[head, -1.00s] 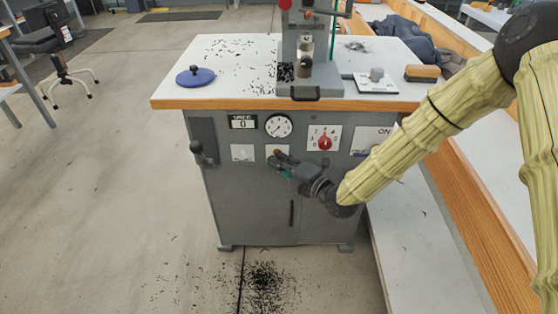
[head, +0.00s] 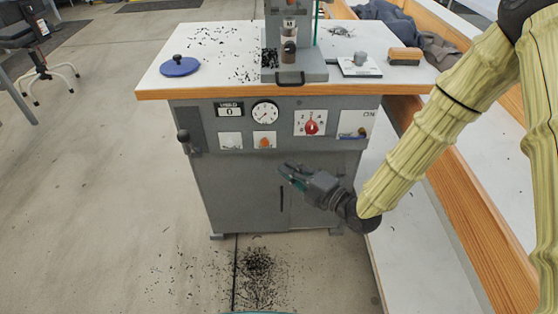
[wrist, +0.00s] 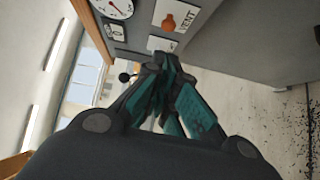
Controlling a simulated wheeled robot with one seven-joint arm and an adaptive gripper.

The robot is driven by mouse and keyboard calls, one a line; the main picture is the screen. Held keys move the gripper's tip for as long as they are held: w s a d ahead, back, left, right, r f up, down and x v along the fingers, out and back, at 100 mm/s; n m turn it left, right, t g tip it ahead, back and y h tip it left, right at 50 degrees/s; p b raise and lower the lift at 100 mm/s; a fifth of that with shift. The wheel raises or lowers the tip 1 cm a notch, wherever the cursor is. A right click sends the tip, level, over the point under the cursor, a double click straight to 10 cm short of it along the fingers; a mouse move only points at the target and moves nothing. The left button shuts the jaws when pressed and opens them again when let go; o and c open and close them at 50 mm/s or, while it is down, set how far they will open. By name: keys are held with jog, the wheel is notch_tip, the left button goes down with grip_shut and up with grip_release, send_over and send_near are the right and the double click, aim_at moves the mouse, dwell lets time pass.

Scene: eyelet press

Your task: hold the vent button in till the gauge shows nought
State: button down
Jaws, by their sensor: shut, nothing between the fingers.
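The vent button (head: 265,142) is an orange knob on a white plate on the press cabinet's grey front. In the wrist view the button (wrist: 168,21) sits on a plate lettered VENT, ahead of the fingers. The round white gauge (head: 265,113) is just above it; it shows partly in the wrist view (wrist: 118,7). Its needle appears to point to the lower left, but the figures are too small to read. My gripper (head: 284,172) is shut and empty, below and slightly right of the button, apart from it. Its teal-padded fingers (wrist: 163,66) also show in the wrist view.
A red selector knob (head: 311,127) and an ON switch plate (head: 355,125) are to the right. A counter reading 0 (head: 229,111) and a black lever (head: 184,137) are to the left. The worktop (head: 215,75) overhangs the panel. A bench (head: 455,200) stands close at right.

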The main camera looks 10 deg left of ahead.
jog(key=shift+v, duration=0.8)
jog(key=shift+f, duration=0.1)
